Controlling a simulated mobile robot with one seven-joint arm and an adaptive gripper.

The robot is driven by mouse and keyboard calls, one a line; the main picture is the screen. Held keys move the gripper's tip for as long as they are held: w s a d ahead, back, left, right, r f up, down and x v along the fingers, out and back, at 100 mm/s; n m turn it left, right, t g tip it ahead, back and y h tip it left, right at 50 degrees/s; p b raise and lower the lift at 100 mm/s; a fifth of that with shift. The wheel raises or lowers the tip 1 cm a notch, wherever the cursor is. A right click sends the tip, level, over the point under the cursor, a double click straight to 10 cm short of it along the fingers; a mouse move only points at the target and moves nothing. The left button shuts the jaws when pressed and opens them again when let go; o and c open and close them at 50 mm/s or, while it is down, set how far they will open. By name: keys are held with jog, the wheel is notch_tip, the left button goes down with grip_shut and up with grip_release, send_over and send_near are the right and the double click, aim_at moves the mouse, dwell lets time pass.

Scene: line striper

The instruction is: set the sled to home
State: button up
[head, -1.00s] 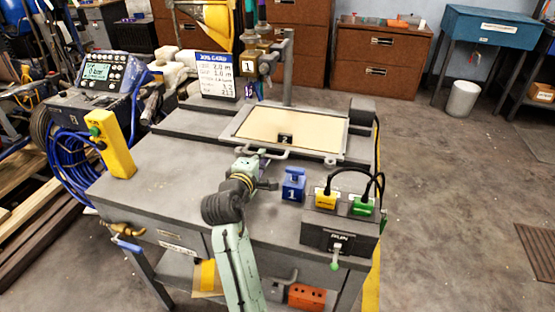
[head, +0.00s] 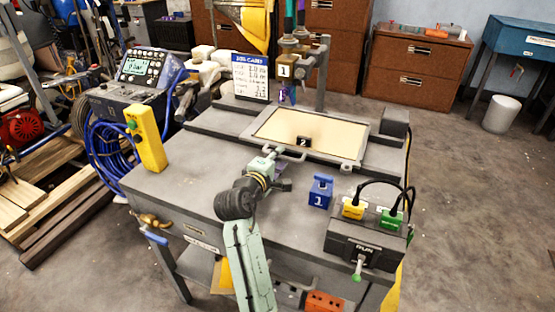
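The sled (head: 348,166) is a grey framed tray with a cream panel, lying on the grey table in the head view. A black tag marked 2 (head: 303,142) is at its front edge. A bar handle (head: 288,155) runs along its near side. My gripper (head: 267,157) is at the left part of this handle, reaching from the near side of the table. Its fingers are small and partly hidden by its own body, so I cannot tell whether they are closed around the handle. A nozzle marked 1 (head: 284,71) hangs behind the sled.
A blue block marked 1 (head: 320,190) stands right of my gripper. A dark control box (head: 366,243) with yellow and green plugs is at the front right. A yellow pendant box (head: 146,138) stands at the left. A job card (head: 250,76) is at the back.

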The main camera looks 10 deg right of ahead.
jog(key=v, duration=1)
jog(key=shift+s+a+r, duration=0.1)
jog(key=shift+s+a, duration=0.1)
jog(key=shift+s, duration=0.05)
jog(key=shift+s+a+r, duration=0.15)
jog(key=shift+s+a, duration=0.2)
jog(key=shift+s, duration=0.2)
jog(key=shift+c, duration=0.5)
